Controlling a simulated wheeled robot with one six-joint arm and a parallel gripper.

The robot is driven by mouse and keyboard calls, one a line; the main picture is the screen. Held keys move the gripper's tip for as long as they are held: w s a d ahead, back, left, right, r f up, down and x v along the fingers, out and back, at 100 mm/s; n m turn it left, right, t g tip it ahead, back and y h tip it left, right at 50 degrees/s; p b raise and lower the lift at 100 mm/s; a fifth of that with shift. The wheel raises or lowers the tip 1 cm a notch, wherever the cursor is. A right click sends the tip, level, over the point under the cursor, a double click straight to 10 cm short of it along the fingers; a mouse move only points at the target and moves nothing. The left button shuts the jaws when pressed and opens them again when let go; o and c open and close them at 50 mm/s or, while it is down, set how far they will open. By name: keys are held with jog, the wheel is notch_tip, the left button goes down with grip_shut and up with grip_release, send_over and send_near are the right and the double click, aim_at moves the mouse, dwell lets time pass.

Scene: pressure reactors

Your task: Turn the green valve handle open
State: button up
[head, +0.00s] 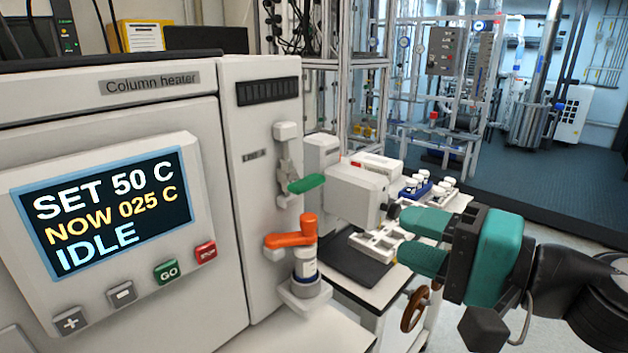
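The green valve handle (306,184) sticks out to the right from a grey valve fitting (287,170) on the front of the column heater's right panel. It points right and slightly toward me. My gripper (402,238) is to the right of the handle and lower, apart from it, with its teal fingers pointing left. The two fingers are spread with a gap between them, and nothing shows in the gap. An orange handle (291,236) sits below the green one, on top of a white and blue cylinder (305,265).
The column heater (110,130) fills the left, with a display (105,212) reading SET 50 C, NOW 025 C, IDLE. A green GO button (166,271) and red STOP button (205,252) sit below it. A white boxy device (354,193) stands behind, between handle and gripper in the picture.

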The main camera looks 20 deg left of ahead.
jog(key=w+m+t, duration=0.1)
jog(key=p, duration=1)
send_near(313, 186)
jog(key=shift+m, duration=0.4)
jog(key=x, duration=0.9)
jog(key=shift+w+a+r, duration=0.1)
jog(key=shift+a, duration=0.1)
jog(key=shift+w+a, duration=0.25)
jog(key=shift+a, duration=0.15)
jog(key=shift+f, duration=0.2)
grip_shut()
